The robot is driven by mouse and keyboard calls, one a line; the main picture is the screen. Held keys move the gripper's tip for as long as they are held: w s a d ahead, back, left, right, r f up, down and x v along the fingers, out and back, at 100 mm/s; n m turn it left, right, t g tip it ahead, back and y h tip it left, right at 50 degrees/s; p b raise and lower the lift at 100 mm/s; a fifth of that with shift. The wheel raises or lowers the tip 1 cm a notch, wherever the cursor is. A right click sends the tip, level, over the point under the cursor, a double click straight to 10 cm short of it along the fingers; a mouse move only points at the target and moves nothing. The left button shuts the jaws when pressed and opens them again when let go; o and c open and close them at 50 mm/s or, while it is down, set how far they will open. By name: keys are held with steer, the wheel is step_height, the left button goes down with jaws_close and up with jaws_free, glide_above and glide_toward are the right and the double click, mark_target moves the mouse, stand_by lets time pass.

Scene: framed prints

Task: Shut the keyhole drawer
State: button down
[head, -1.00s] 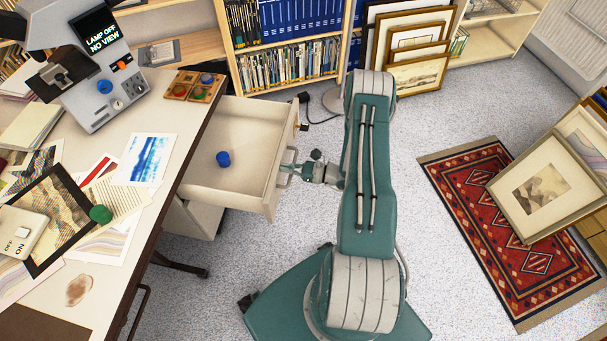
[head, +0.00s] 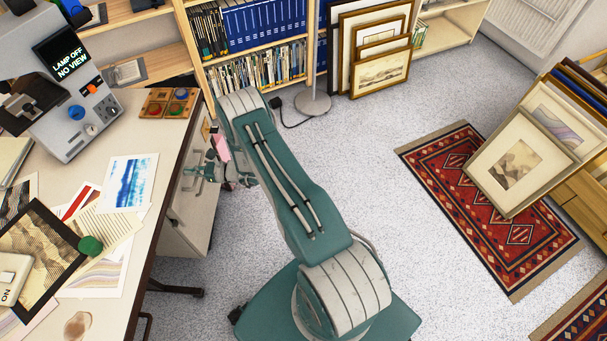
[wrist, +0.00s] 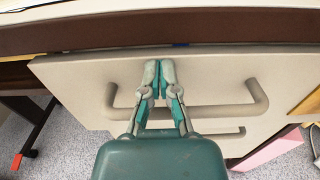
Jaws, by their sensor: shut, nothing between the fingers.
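The drawer (head: 196,150) is pushed in under the desktop, and its pale front fills much of the wrist view (wrist: 80,88). A narrow gap shows along its top edge there, with a sliver of blue (wrist: 181,45) in it. My gripper (head: 203,172) is at the drawer front. In the wrist view my gripper (wrist: 158,75) has its fingers together, in front of the front panel and between the two ends of the bar handle (wrist: 257,100). Nothing is held. I cannot make out a keyhole, and whether the fingertips touch the panel is unclear.
The desk (head: 140,235) carries prints, a grey device (head: 75,110) and a wooden button box (head: 168,103). A pink object (head: 221,148) is beside my gripper. Bookshelves (head: 255,70) and leaning frames (head: 375,50) stand behind. Carpet right of my arm is clear up to the red rug (head: 490,205).

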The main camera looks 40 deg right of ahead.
mark_target(180, 170)
steer(key=x, duration=0.3)
steer(key=shift+w+a, duration=0.1)
steer(key=shift+w, duration=0.35)
steer(key=shift+w+a, duration=0.2)
steer(key=shift+r, duration=0.1)
